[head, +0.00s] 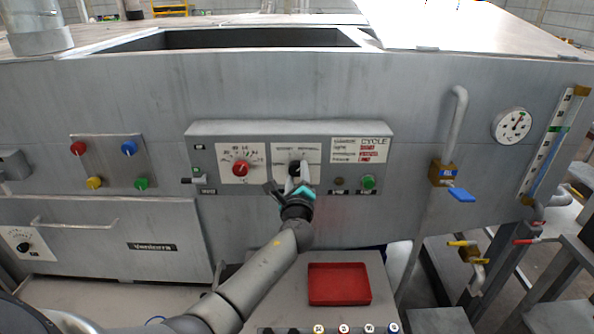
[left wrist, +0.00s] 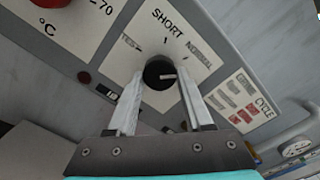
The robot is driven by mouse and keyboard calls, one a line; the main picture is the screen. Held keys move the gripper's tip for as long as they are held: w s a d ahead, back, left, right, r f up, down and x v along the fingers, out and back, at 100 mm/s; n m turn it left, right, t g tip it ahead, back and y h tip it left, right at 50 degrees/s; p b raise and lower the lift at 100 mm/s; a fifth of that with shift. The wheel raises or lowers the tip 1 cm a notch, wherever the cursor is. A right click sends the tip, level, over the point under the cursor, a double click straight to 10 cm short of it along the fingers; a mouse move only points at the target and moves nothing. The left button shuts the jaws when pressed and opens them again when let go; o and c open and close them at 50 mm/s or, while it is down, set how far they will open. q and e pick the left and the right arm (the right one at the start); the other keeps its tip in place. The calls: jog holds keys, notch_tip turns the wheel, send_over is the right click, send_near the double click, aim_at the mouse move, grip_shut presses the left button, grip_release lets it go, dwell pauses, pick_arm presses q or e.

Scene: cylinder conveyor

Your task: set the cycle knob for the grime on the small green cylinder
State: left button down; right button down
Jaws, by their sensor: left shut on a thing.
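The black cycle knob (left wrist: 158,73) sits on a white dial plate marked SHORT at the top, NORMAL to the right and a partly hidden word at the left. My left gripper (left wrist: 160,78) is shut on the knob, one finger on each side. The knob's white mark lies on its right side in the left wrist view; I cannot tell exactly which setting it meets. In the head view my left gripper (head: 293,180) covers the lower part of the knob (head: 295,167). A CYCLE chart (head: 360,150) with red entries is beside it, too small to read. I cannot make out the small green cylinder.
A red knob (head: 240,169) on a °C dial is left of the cycle dial. A green button (head: 369,182) is to its right. A red tray (head: 339,284) lies below, with several small labelled round items along the bottom edge. A blue-handled valve (head: 461,195) stands further right.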

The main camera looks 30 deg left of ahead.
pick_arm(q)
jog(key=m+p, duration=0.2)
jog(key=m, duration=0.3)
jog(key=shift+m, duration=0.3)
jog(key=shift+a+m+p, duration=0.1)
jog(key=shift+m+p, duration=0.25)
jog(key=shift+m, duration=1.45)
jog(key=shift+c, duration=1.5)
grip_release()
jog(key=shift+s+f, duration=0.1)
jog(key=shift+s+d, duration=0.35)
jog(key=shift+s, duration=0.1)
jog(key=v, duration=1.4)
jog(key=shift+b, duration=0.4)
